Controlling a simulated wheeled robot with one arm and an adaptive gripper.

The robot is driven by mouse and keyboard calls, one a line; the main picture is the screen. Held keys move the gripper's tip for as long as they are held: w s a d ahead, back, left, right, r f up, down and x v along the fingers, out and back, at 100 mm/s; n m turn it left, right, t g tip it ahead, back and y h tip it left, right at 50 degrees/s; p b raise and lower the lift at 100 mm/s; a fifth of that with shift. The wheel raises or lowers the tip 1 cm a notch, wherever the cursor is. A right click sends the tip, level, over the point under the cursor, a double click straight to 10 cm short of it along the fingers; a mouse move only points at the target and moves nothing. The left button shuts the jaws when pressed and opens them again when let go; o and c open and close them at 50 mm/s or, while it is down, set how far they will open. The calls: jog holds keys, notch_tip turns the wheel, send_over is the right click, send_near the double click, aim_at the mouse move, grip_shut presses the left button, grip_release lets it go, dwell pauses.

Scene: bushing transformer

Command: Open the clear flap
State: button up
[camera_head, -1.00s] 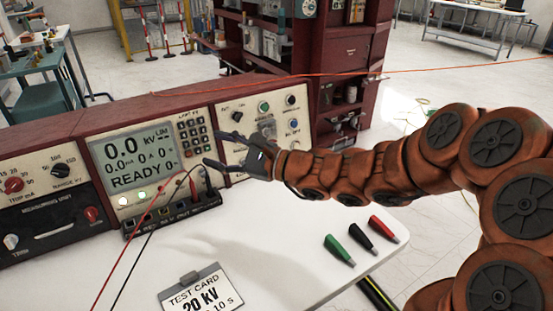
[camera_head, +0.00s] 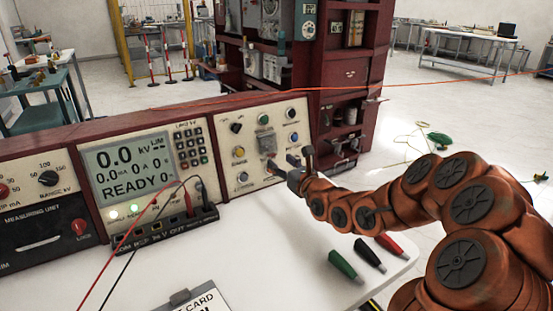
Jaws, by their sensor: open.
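The clear flap (camera_head: 267,142) is a small greyish see-through cover in the middle of the right-hand control panel (camera_head: 243,112). It appears to hang down over whatever is behind it, which I cannot make out. My gripper (camera_head: 282,164) is just below and to the right of the flap, with its dark fingers pointing at the panel. The fingers are apart and nothing shows between them. I cannot tell whether a fingertip touches the flap or the panel.
Knobs and buttons surround the flap. Left of it are a display (camera_head: 130,170) reading READY and a terminal strip (camera_head: 165,230) with red and black leads. Green, black and red plugs (camera_head: 345,264) lie on the white tabletop (camera_head: 270,270). A red cabinet (camera_head: 345,85) stands behind.

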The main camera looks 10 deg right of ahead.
aim_at(274, 155)
jog(key=shift+x, duration=1.9)
jog(key=shift+c, duration=0.2)
grip_shut()
jog(key=shift+r, duration=0.15)
